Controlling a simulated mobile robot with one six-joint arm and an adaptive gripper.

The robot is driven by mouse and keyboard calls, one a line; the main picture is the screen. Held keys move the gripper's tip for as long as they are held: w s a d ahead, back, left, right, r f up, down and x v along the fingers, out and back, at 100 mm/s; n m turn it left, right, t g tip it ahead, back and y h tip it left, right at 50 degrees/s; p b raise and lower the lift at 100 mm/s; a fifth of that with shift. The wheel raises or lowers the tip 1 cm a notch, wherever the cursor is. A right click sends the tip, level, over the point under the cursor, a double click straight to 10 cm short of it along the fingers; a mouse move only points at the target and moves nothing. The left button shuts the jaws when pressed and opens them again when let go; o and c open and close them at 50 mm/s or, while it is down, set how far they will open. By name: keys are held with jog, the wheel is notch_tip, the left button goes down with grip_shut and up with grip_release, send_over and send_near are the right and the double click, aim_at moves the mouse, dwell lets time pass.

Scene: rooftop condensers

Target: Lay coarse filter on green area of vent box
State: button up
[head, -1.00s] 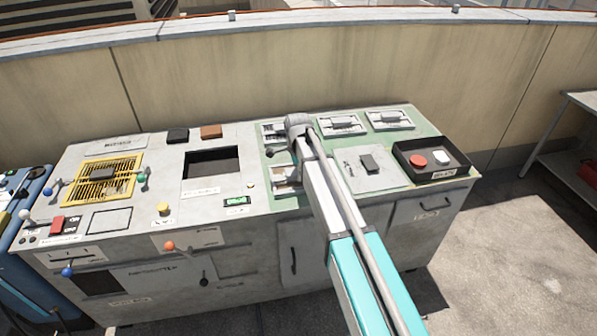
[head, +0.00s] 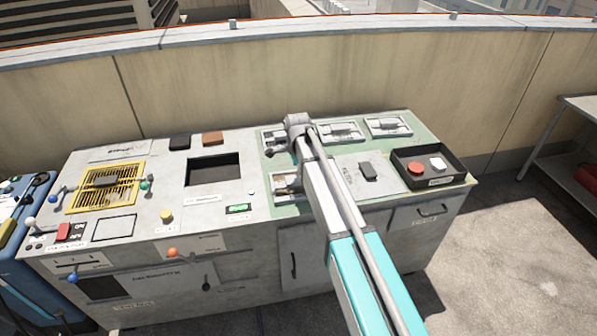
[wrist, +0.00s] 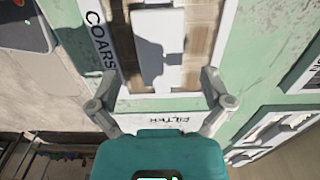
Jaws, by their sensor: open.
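A framed, brown-slatted piece with a white block across its middle (wrist: 158,45) lies on a green surface (wrist: 230,80) in the wrist view. The label beside it begins "COARS", so I take it for the coarse filter; another label partly reads "FILTER". My gripper (wrist: 158,80) is open, its fingers spread either side of the white block's near end. I cannot tell whether they touch it. In the head view my arm covers part of the green-painted bench section (head: 436,149). I cannot tell which part is the vent box.
More white-framed pieces (head: 388,127) lie at the back right. A black tray with a red button (head: 428,166) is at right. A wall stands behind.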

notch_tip(320, 180, up, 9)
jog(key=p, duration=0.8)
jog(key=shift+f, duration=0.1)
dwell(0.7)
jog(key=s+d+n, duration=1.4)
jog(key=s+d, duration=0.8)
jog(key=s, duration=0.3)
jog(key=shift+d+n, duration=0.4)
